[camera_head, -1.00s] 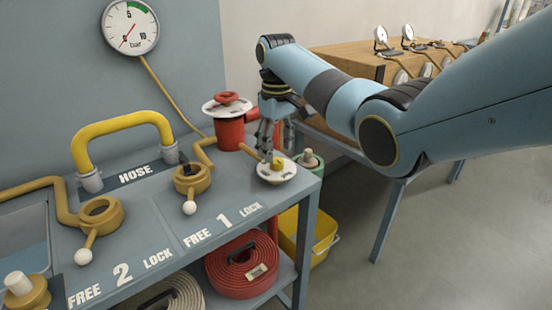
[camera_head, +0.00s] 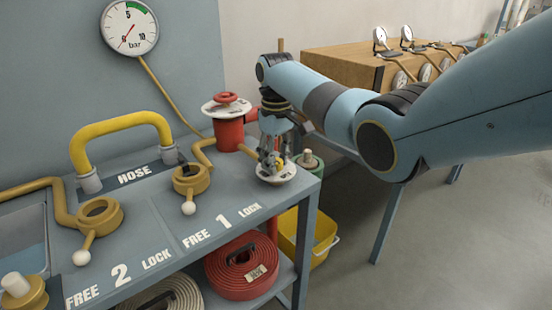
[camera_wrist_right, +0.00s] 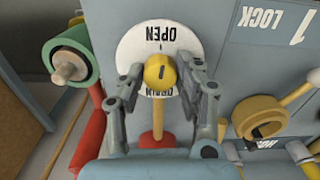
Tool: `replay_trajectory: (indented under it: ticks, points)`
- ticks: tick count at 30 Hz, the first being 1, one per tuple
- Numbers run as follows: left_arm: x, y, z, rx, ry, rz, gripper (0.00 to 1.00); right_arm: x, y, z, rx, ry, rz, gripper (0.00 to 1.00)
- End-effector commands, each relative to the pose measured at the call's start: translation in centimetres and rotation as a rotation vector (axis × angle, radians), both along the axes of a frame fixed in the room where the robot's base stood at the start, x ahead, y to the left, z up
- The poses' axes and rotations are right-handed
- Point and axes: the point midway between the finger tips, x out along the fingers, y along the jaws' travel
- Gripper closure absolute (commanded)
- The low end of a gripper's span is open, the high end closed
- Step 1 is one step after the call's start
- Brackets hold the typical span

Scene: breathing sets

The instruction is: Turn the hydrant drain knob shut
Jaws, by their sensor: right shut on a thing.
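The hydrant drain knob is a yellow round knob (camera_wrist_right: 160,73) with a short dark mark on its top. It sits on a white round plate (camera_wrist_right: 127,48) marked OPEN, and the plate shows at the table's right corner in the head view (camera_head: 267,179). My right gripper (camera_head: 273,163) is down at the plate, its fingers on either side of the knob and shut on it. In the right wrist view the gripper (camera_wrist_right: 160,80) has one finger at each side of the knob. The fingers hide most of the knob in the head view. My left gripper is not in view.
A red hydrant (camera_head: 229,133) with a white-rimmed top stands just behind the plate. A green-rimmed roller (camera_wrist_right: 70,65) is beside the table corner. Yellow valve rings with white-balled levers (camera_head: 190,180) stand to the left. A yellow bucket (camera_head: 323,236) is below right.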

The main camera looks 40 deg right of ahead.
Motion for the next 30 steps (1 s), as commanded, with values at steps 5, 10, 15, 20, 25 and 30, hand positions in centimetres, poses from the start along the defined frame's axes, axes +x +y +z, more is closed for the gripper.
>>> replay_trajectory:
  ticks: [5,10,15,20,25,30]
  points:
    - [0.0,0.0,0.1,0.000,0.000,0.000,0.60,0.0,0.0,0.1,0.001,0.000,-0.007,0.98]
    - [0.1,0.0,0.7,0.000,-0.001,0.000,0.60,0.0,0.0,0.2,0.001,0.001,-0.049,0.98]
    - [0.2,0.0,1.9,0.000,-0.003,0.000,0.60,0.0,0.0,0.3,0.002,0.002,-0.145,0.98]
    - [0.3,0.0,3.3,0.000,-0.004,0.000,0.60,0.0,0.0,0.5,0.002,0.001,-0.279,0.98]
    - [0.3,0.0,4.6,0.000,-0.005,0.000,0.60,0.1,0.0,0.4,0.001,0.000,-0.441,0.98]
    - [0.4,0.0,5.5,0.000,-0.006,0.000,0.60,0.1,0.0,0.4,0.001,0.000,-0.603,0.98]
